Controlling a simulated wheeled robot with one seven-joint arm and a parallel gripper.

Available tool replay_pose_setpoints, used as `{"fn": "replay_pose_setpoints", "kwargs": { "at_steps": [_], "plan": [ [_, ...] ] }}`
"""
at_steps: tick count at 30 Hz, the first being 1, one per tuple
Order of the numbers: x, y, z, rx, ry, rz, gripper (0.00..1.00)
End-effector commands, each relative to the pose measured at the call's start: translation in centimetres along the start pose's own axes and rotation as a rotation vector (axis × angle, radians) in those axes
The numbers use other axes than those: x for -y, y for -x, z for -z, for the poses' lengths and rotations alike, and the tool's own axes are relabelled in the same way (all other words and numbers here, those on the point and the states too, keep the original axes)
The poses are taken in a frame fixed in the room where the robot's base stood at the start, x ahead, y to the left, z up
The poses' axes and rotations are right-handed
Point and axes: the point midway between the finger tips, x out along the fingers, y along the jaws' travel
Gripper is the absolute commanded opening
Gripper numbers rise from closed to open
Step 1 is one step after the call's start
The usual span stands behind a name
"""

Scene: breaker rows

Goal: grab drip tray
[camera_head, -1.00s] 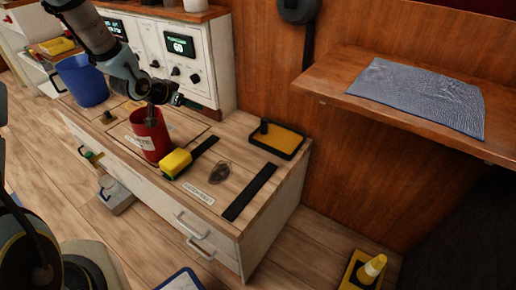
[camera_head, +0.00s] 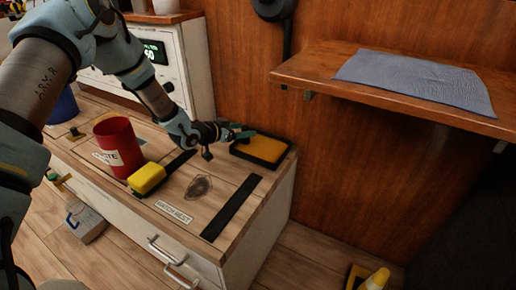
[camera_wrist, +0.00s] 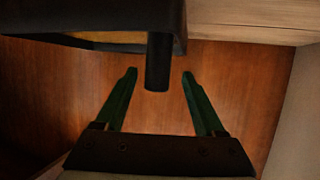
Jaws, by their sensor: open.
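The drip tray (camera_head: 265,150), black-rimmed with an orange-yellow inside, sits on the back right of the wooden counter top. My gripper (camera_head: 243,132) reaches over its left side, with green fingers at the tray's back left. In the wrist view the tray's dark body (camera_wrist: 185,28) fills the top left, and a black post-like handle (camera_wrist: 158,65) comes down from it. My gripper (camera_wrist: 157,84) is open, its two fingertips on either side of the handle's end with gaps visible. In the head view my arm and fingers hide the handle.
A red cup (camera_head: 118,148), a yellow block (camera_head: 148,178), a dark oval stain (camera_head: 199,187) and a black strip (camera_head: 232,207) are on the counter. A wooden shelf (camera_head: 310,72) with a blue-grey cloth (camera_head: 415,80) juts from the wall at right. A wood wall stands close behind the tray.

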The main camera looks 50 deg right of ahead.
Motion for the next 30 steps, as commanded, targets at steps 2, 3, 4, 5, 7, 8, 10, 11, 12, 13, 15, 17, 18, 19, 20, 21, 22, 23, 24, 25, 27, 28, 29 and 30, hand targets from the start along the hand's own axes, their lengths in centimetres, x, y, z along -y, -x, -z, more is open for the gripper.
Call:
{"fn": "replay_pose_setpoints", "kwargs": {
  "at_steps": [2, 3, 4, 5, 7, 8, 10, 11, 12, 13, 15, 17, 18, 19, 20, 21, 22, 23, 24, 25, 27, 28, 29, 30],
  "plan": [
    [-0.4, -1.4, -0.1, -0.002, -0.001, -0.003, 0.71],
    [-0.5, -2.1, -0.1, -0.002, 0.0, -0.002, 0.71],
    [-0.5, -2.5, -0.1, -0.001, 0.0, -0.002, 0.71],
    [-0.5, -2.9, -0.1, -0.001, 0.001, -0.002, 0.71],
    [-0.4, -3.6, 0.0, -0.002, 0.001, -0.001, 0.71],
    [-0.4, -3.9, 0.0, -0.002, 0.001, -0.001, 0.71],
    [-0.4, -4.2, 0.0, -0.001, 0.001, 0.0, 0.71],
    [-0.4, -4.2, 0.0, -0.001, 0.001, 0.0, 0.71],
    [-0.4, -4.2, 0.0, 0.0, 0.001, 0.0, 0.71],
    [-0.4, -4.2, 0.1, 0.0, 0.001, 0.0, 0.71],
    [-0.4, -4.2, 0.1, 0.0, 0.001, 0.0, 0.71],
    [-0.4, -4.2, 0.1, 0.0, 0.001, 0.0, 0.7],
    [-0.4, -4.2, 0.1, 0.0, 0.001, 0.0, 0.66],
    [-0.4, -4.2, 0.1, 0.0, 0.001, 0.0, 0.62],
    [-0.4, -4.2, 0.1, 0.0, 0.001, 0.0, 0.59],
    [-0.4, -4.2, 0.1, 0.0, 0.001, 0.0, 0.54],
    [-0.4, -4.2, 0.1, 0.0, 0.001, 0.0, 0.51],
    [-0.4, -4.2, 0.1, -0.001, 0.001, 0.0, 0.48],
    [-0.3, -4.2, 0.1, 0.0, 0.001, 0.0, 0.43],
    [-0.4, -4.2, 0.1, 0.0, 0.001, 0.0, 0.4],
    [-0.4, -4.2, 0.1, 0.0, 0.001, 0.0, 0.32],
    [-0.3, -4.2, 0.1, -0.001, 0.001, 0.0, 0.28],
    [-0.4, -4.2, 0.1, 0.0, 0.001, 0.0, 0.25],
    [-0.4, -4.2, 0.1, 0.0, 0.001, 0.0, 0.21]
  ]
}}
